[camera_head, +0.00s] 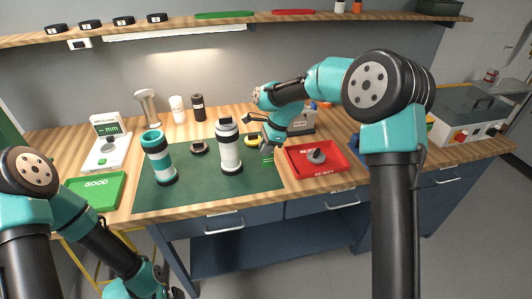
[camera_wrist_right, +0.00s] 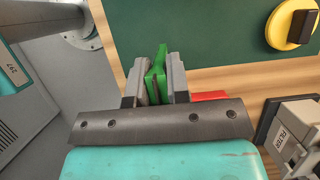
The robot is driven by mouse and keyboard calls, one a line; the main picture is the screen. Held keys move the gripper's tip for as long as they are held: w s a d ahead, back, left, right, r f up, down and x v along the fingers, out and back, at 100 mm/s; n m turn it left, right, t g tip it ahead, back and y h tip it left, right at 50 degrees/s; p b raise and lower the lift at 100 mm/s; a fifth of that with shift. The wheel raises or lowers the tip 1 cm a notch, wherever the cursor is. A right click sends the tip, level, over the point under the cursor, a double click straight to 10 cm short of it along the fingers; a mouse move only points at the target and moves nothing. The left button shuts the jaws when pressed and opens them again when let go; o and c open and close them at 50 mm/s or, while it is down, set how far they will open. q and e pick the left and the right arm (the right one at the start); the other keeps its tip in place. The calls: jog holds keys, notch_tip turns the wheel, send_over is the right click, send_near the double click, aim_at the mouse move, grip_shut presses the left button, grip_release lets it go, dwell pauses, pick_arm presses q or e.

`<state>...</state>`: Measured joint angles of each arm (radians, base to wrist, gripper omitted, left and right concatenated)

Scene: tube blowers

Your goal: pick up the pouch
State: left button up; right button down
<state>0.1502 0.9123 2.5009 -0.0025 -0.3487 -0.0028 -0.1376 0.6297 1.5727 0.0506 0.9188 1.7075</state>
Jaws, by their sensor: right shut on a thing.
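My right gripper (camera_head: 268,140) is over the right part of the green mat (camera_head: 205,197), left of the red tray. It is shut on a small bright green piece, which I take to be the pouch (camera_wrist_right: 157,78). In the right wrist view it stands upright between the two grey fingers. In the head view only a bit of green (camera_head: 267,158) shows just below the fingers, and I cannot tell whether it touches the mat. My left gripper (camera_head: 165,288) is low at the bottom edge, in front of the bench; its jaws are unclear.
A teal-banded tube (camera_head: 159,160) and a white tube (camera_head: 229,150) stand on the mat. A yellow round piece (camera_wrist_right: 290,28) lies near my right gripper. The red REJECT tray (camera_head: 330,170) is to the right, and the green GOOD tray (camera_head: 94,190) is far left.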

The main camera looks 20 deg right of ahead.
jog(key=s+a+r, duration=0.1)
jog(key=s+a, duration=0.3)
jog(key=s, duration=1.1)
jog(key=shift+r, duration=0.15)
jog(key=shift+a, duration=0.1)
